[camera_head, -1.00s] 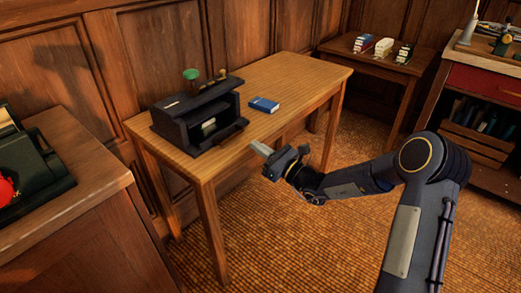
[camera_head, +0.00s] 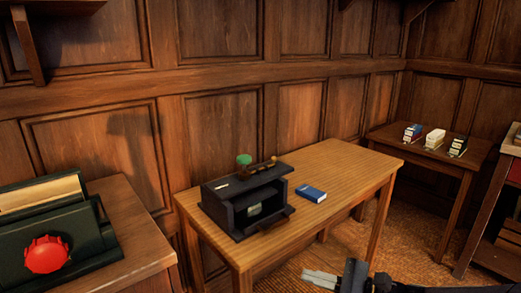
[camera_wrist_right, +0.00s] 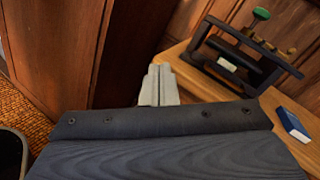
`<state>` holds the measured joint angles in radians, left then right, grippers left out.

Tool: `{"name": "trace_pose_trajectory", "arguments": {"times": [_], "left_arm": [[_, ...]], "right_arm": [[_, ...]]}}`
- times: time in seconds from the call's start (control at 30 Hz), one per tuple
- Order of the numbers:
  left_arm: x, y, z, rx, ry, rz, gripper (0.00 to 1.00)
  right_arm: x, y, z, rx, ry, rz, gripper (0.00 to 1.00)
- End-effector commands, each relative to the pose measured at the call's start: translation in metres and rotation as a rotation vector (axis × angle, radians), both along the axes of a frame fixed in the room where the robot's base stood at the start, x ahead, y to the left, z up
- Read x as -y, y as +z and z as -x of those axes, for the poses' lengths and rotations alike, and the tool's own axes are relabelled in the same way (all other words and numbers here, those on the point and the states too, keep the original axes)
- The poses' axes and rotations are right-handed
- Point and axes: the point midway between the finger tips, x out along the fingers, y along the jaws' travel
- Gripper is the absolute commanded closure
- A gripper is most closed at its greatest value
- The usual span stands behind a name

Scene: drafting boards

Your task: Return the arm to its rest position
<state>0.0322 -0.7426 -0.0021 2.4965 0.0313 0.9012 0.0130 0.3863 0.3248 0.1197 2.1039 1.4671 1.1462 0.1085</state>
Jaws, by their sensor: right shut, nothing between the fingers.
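My right gripper (camera_head: 322,278) shows at the bottom edge of the head view, in front of and below the front edge of the wooden table (camera_head: 345,167). Its pale fingers are together with nothing between them. In the right wrist view the two shut fingers (camera_wrist_right: 158,85) point toward the gap beside the table. Most of my right arm is cut off at the bottom of the head view. My left gripper is not in view.
A small side table (camera_head: 440,150) holds several small boxes.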

Motion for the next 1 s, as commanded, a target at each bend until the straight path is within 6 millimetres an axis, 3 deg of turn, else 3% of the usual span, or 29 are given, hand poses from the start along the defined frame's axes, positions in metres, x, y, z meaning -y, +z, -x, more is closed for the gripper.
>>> {"name": "trace_pose_trajectory", "arguments": {"times": [0.03,0.2,0.3,0.4,0.6,0.8,0.83,1.0], "left_arm": [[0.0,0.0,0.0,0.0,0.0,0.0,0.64],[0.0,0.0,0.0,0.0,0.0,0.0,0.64],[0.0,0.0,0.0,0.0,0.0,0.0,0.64],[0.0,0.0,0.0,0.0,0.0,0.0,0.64],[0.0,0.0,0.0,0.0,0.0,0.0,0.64],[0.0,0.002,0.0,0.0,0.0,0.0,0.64],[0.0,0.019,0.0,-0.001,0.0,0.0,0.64],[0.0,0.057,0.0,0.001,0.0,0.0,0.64]], "right_arm": [[-0.009,0.01,0.03,0.083,0.08,0.131,1.0],[-0.012,0.005,0.117,0.334,0.307,0.577,1.0],[0.001,-0.006,0.155,0.47,0.402,0.82,1.0],[0.018,-0.015,0.178,0.576,0.462,1.017,1.0],[0.05,-0.027,0.203,0.736,0.529,1.318,1.0],[0.08,-0.03,0.217,0.858,0.561,1.569,1.0],[0.078,-0.013,0.216,0.85,0.565,1.556,1.0],[0.078,0.023,0.215,0.845,0.566,1.551,1.0]]}}
